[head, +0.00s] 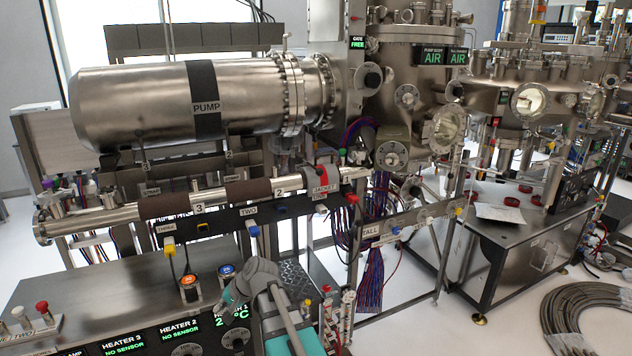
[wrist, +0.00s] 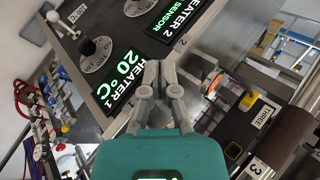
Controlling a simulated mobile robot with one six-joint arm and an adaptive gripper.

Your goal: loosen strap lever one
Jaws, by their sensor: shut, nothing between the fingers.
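No part I can read as strap lever one is clear in either view. Small tags hang under the pump, and any lever there is too small to tell. My gripper (wrist: 158,66) is shut and empty in the wrist view, its fingertips in front of the HEATER 1 panel (wrist: 122,85). In the head view my gripper (head: 222,301) is low in front, over the heater box and below the pipe.
The steel pump (head: 135,95) with a black band lies above the pipe. Brown sleeves (head: 163,206) wrap the pipe. The heater box (head: 95,295) has orange and blue buttons (head: 188,281) on top. Cable bundles (head: 372,270) hang at right.

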